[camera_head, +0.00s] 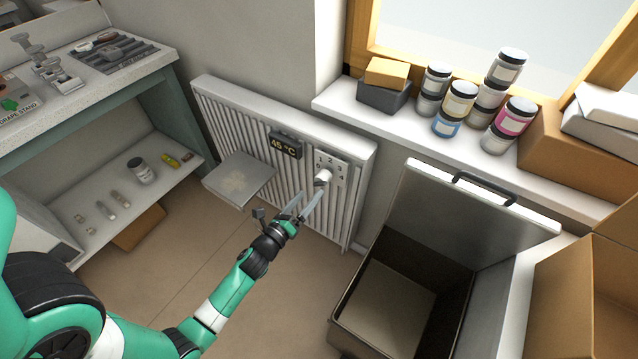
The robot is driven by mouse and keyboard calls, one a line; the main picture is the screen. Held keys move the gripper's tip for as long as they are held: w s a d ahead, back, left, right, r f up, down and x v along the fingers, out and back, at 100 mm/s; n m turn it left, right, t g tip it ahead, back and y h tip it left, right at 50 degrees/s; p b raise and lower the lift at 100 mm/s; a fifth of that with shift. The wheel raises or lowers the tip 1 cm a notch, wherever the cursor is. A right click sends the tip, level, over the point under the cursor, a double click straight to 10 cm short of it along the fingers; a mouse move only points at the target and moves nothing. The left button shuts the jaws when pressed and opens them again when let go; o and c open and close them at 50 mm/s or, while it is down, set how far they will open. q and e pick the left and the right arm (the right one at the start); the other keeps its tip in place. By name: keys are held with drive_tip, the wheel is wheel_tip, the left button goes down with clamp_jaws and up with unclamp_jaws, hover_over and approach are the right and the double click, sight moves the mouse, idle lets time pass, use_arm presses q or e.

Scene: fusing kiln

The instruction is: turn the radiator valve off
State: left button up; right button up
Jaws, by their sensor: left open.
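The white ribbed radiator (225,115) stands against the wall. Its valve is a white knob (323,177) on a light plate (333,163) marked with numbers, at the radiator's right part. A dark display (286,145) reading 45 °C sits left of the plate. My left gripper (306,201) is open, its fingers just below and in front of the knob. I cannot tell whether a finger touches the knob. The knob's exact setting is too small to read. My right gripper is not in view.
A grey shelf tray (239,180) juts from the radiator, left of my gripper. An open bin (345,312) with its lid raised stands at the right. Several jars (460,100) and boxes stand on the window sill (335,101). The floor (190,255) between is clear.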

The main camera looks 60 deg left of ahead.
sight(320, 181)
use_arm(q)
drive_tip(key=x, duration=0.6)
drive_tip(key=shift+w+a+b, duration=0.1)
drive_tip(key=shift+w+b, duration=0.2)
drive_tip(key=shift+b, duration=0.1)
drive_tip(key=shift+c, duration=0.3)
drive_tip(key=c, duration=1.3)
drive_tip(key=shift+o, duration=0.2)
drive_tip(key=shift+r, duration=0.1)
